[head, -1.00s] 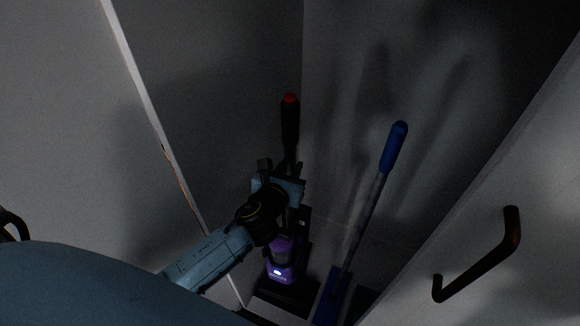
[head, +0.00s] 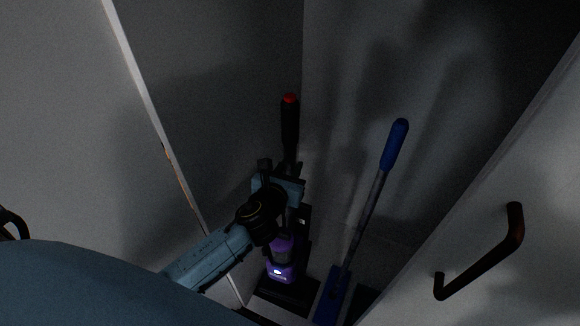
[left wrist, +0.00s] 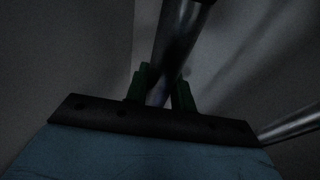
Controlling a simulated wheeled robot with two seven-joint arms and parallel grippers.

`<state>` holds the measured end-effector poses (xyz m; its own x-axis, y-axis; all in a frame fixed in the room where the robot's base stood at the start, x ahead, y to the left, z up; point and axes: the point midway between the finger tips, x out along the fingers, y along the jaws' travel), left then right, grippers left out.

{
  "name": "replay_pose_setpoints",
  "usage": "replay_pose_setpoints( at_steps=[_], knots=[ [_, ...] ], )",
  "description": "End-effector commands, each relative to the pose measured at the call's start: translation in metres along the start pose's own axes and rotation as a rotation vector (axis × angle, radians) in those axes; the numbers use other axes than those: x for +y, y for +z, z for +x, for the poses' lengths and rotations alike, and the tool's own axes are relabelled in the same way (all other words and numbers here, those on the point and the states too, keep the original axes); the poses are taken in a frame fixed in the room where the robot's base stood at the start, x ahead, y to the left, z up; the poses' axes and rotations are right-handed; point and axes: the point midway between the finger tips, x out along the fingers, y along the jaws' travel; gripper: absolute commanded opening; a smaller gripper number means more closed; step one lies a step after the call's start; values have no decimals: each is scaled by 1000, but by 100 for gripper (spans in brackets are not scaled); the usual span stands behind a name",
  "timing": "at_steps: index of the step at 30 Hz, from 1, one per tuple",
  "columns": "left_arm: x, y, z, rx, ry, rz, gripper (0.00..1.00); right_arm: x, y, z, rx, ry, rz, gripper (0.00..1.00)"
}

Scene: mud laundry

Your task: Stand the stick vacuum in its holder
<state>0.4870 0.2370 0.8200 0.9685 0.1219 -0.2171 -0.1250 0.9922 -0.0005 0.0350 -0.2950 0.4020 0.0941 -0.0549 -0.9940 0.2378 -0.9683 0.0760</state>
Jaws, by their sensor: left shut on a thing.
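The stick vacuum stands nearly upright in the closet corner, with a black handle (head: 290,125) topped in red and a purple body (head: 283,262) low down. My left gripper (head: 292,172) is shut on the vacuum's shaft below the handle. In the left wrist view the dark shaft (left wrist: 178,45) passes between the fingers (left wrist: 160,92). A dark base (head: 287,294) lies under the purple body; I cannot tell whether it is the holder or the vacuum's floor head. My arm hides part of the shaft. My right gripper is not in view.
A mop with a blue grip (head: 394,146) and blue head (head: 332,296) leans just right of the vacuum. Closet walls close in behind. A white door with a dark handle (head: 484,258) stands at the right, and a panel edge (head: 150,110) at the left.

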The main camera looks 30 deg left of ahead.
Motion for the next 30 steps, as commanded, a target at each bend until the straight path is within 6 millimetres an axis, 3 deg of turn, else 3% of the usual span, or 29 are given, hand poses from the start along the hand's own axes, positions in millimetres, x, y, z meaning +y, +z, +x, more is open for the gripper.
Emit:
replay_pose_setpoints(
  at_steps=[8,9,14,25,30],
  knots=[
    [0,4,1,-9,-2,0,0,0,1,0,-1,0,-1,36],
    [0,4,1,-9,-2,0,28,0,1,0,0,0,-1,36],
    [0,2,0,-5,-1,0,49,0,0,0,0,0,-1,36],
    [0,-2,0,4,0,1,50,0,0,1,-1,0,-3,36],
    [0,-1,-28,4,-2,1,50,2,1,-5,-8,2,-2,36]
  ],
)
